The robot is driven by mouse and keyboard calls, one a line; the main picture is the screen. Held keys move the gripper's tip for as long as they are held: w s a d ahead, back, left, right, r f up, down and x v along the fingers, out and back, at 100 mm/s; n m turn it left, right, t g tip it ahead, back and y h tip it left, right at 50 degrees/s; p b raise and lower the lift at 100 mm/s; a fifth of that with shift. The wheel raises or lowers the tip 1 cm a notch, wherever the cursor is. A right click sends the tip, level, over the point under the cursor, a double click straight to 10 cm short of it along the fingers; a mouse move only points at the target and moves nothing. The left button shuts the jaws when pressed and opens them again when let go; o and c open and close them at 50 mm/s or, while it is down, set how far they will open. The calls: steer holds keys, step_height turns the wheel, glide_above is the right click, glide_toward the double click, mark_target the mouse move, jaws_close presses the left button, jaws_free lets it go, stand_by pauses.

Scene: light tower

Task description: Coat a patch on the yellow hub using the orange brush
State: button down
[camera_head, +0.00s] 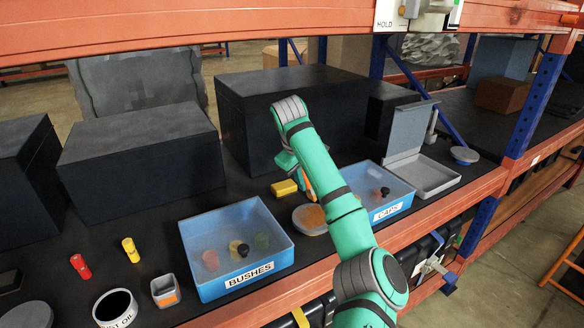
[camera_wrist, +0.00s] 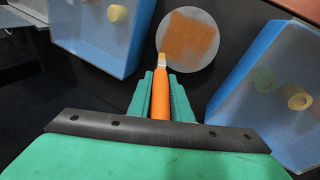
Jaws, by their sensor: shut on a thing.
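My gripper (camera_wrist: 160,92) is shut on the orange brush (camera_wrist: 160,98). The brush points away from the gripper, its pale tip overlapping the near left edge of a round grey dish (camera_wrist: 210,60) with an orange patch; I cannot tell if they touch. In the head view the brush (camera_head: 308,187) shows beside my green arm, above and behind the dish (camera_head: 303,226). My arm hides most of the gripper there. A small yellow flanged piece (camera_head: 131,250), apparently the yellow hub, stands far to the left, apart from the gripper. A similar red piece (camera_head: 80,266) stands beside it.
A blue BUSHES bin (camera_head: 206,290) and a blue CAPS bin (camera_head: 407,196) flank the dish. A yellow block (camera_head: 284,188) lies behind it. A labelled oil cup (camera_head: 131,308) and small grey box (camera_head: 162,285) stand front left. Dark boxes (camera_head: 140,155) line the back; an orange beam (camera_head: 200,22) crosses above.

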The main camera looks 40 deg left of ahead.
steer(key=shift+s+a+r, duration=0.2)
steer(key=shift+r, duration=0.3)
steer(key=shift+d+r, duration=0.2)
steer(key=shift+r, duration=0.9)
steer(key=shift+w+r, duration=0.1)
steer(key=shift+r, duration=1)
steer(key=shift+s+a, duration=0.2)
steer(key=shift+a, duration=0.1)
steer(key=shift+w+d, duration=0.15)
steer(key=shift+d, duration=0.25)
steer(key=shift+a, duration=0.1)
